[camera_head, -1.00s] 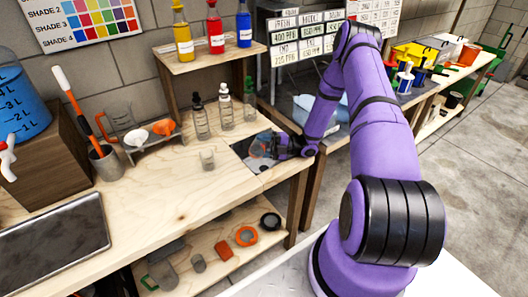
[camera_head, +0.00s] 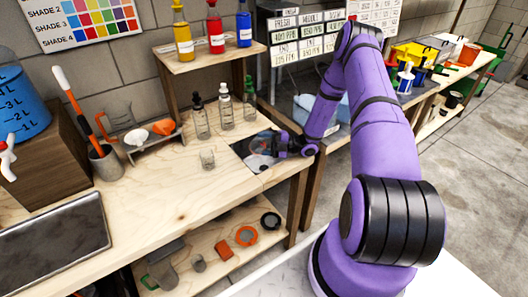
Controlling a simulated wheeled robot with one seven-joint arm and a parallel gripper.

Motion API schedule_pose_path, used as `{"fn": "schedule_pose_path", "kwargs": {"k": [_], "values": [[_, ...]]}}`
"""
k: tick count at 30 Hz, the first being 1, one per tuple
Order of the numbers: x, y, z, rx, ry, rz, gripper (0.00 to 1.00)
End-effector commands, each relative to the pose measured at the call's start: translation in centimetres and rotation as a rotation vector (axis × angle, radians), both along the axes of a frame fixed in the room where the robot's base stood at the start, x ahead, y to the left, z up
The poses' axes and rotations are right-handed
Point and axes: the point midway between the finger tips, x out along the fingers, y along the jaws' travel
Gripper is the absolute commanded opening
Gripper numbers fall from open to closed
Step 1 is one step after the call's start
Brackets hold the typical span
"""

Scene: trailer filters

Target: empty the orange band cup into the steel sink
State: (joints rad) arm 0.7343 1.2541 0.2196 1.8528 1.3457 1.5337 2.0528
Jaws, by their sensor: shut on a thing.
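The steel sink (camera_head: 241,149) is set into the right end of the wooden bench. My gripper (camera_head: 274,146) is over the sink, reaching in from the right. It is shut on a small cup (camera_head: 265,143), which I take to be the orange band cup. The cup is small and partly hidden by the fingers, so its band, its exact tilt and what is in it are hard to make out. A pale patch shows in the sink below it.
A small clear glass (camera_head: 207,158) stands on the bench left of the sink. Dropper bottles (camera_head: 201,122) stand behind it, under a shelf (camera_head: 205,58) with coloured bottles. A grey tray (camera_head: 52,243) lies at the front left. The bench middle is clear.

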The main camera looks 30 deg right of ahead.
Motion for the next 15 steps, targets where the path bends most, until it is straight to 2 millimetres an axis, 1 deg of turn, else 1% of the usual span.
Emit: {"fn": "schedule_pose_path", "kwargs": {"k": [15], "values": [[0.24, -0.25, 0.28, 0.042, 0.039, -0.001, 0.34]]}}
